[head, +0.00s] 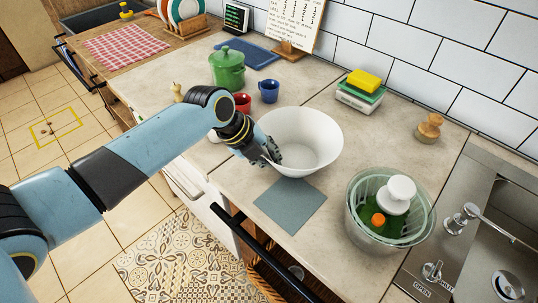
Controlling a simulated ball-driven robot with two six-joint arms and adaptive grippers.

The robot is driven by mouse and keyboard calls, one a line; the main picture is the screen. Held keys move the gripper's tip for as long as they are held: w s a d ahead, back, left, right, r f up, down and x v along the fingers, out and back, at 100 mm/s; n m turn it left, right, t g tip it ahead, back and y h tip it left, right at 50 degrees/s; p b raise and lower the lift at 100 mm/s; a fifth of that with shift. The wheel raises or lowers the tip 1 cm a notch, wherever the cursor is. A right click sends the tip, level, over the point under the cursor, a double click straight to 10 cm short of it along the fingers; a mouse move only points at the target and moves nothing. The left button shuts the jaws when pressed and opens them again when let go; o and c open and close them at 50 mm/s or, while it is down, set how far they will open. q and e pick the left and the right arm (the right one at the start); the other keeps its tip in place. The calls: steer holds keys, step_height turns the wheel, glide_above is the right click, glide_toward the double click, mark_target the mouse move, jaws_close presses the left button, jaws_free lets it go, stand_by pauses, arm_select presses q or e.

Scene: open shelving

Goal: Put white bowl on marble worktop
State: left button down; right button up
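The white bowl (312,143) is upright at the middle of the head view, over the pale marble worktop (335,245). My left gripper (272,155) is at the bowl's left rim, with its fingers on either side of the wall, and appears shut on it. The bowl hides the surface beneath it, so I cannot tell whether it rests on the worktop or is held slightly above it. My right gripper is not in view.
A grey-blue cloth (290,205) lies in front of the bowl. A salad spinner (355,215) stands to the right, before the sink (500,230). Red (242,103) and blue (269,91) mugs and a green pot (228,68) stand behind. Sponges (363,82) sit by the tiled wall.

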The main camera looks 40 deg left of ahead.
arm_select(q)
steer(key=c, duration=1.9)
jaws_free()
steer(key=shift+f, duration=0.1)
steer(key=shift+c, duration=0.2)
steer(key=o, duration=0.5)
steer(key=shift+c, duration=0.2)
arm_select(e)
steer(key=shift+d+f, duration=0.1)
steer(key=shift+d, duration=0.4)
arm_select(q)
steer(key=shift+r, duration=0.25)
steer(key=v, duration=1.2)
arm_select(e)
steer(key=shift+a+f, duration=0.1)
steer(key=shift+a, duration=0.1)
arm_select(q)
steer(key=shift+s+f, duration=0.1)
steer(key=shift+f, duration=0.05)
